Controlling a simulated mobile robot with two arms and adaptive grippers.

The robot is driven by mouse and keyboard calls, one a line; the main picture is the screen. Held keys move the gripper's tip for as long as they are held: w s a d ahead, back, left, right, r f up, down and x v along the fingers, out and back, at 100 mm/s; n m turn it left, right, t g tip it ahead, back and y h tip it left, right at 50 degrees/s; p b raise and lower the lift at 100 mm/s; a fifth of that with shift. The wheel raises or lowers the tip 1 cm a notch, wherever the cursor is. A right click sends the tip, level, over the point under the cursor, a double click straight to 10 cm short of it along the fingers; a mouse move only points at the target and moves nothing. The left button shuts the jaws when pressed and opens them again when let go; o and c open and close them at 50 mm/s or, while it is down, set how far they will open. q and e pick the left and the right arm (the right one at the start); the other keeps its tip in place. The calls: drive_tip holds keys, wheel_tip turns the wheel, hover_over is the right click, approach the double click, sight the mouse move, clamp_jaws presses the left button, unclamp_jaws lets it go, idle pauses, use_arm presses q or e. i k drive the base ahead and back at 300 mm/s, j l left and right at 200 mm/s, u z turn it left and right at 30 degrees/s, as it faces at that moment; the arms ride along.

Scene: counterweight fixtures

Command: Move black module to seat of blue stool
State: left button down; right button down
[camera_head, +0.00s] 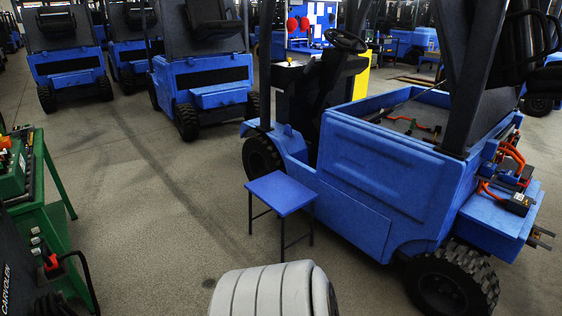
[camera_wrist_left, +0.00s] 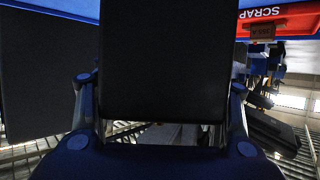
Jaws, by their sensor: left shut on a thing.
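A dark, flat-sided block, which I take to be the black module (camera_wrist_left: 170,50), fills the middle of the left wrist view. My left gripper (camera_wrist_left: 160,98) is shut on it, with a finger along each side. Its far end is cut off by the top of the picture. The blue stool (camera_head: 280,193) stands on the floor in the head view, beside the blue forklift. Its square seat is bare and its thin legs are dark. Neither gripper shows in the head view.
The blue forklift (camera_head: 362,180) stands close behind and right of the stool. A green bench (camera_head: 52,222) is at the left. More blue vehicles (camera_head: 205,80) stand at the back. The floor (camera_head: 150,190) left of the stool is clear. A red SCRAP container (camera_wrist_left: 285,18) shows in the left wrist view.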

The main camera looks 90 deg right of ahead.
sight(280, 189)
drive_tip(key=l+z, duration=0.2)
drive_tip(key=z, duration=0.3)
drive_tip(key=l+z, duration=0.2)
drive_tip(key=z, duration=0.3)
drive_tip(key=i+l+z, duration=0.3)
drive_tip(key=l, duration=0.15)
drive_tip(key=i+l+z, duration=0.1)
drive_tip(key=l+z, duration=0.2)
drive_tip(key=l, duration=0.15)
drive_tip(key=i+l+z, duration=0.55)
drive_tip(key=i+l, duration=1.4)
